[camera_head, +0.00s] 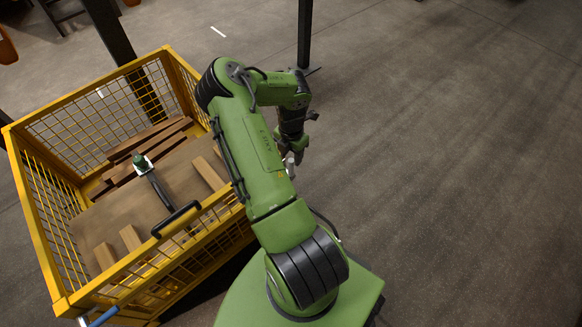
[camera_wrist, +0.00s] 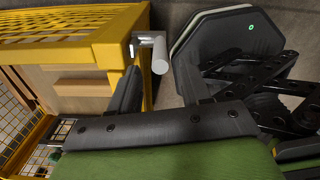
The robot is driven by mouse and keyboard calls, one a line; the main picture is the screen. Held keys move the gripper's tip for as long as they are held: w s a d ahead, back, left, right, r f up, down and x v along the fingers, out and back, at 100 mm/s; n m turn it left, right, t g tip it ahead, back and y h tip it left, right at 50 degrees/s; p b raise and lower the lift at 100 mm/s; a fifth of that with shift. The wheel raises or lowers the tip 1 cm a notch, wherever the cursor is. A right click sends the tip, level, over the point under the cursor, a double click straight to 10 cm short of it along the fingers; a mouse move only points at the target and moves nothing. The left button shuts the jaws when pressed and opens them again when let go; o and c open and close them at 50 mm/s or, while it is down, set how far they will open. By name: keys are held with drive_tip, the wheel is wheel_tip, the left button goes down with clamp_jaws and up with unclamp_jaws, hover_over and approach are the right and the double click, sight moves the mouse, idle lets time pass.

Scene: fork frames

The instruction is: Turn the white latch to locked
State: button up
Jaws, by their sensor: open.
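The white latch (camera_wrist: 159,55) shows in the wrist view as a pale bracket with a short round handle, at the corner of the yellow cage (camera_wrist: 139,22). In the head view a pale bit of it (camera_head: 291,168) shows just below my gripper (camera_head: 291,148), beside the cage's right side. In the wrist view my gripper (camera_wrist: 168,72) is open, with a dark finger left of the handle and a large dark pad to its right. The handle appears between them, and I cannot tell whether either touches it. My arm covers part of the cage's right side in the head view.
A dark post (camera_head: 304,35) stands behind my arm. The floor on the right (camera_head: 470,170) is clear.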

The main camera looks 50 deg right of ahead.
sight(291, 165)
wheel_tip(291, 165, down, 6)
drive_tip(key=shift+f+b, duration=0.1)
drive_tip(key=shift+b, duration=0.8)
clamp_jaws()
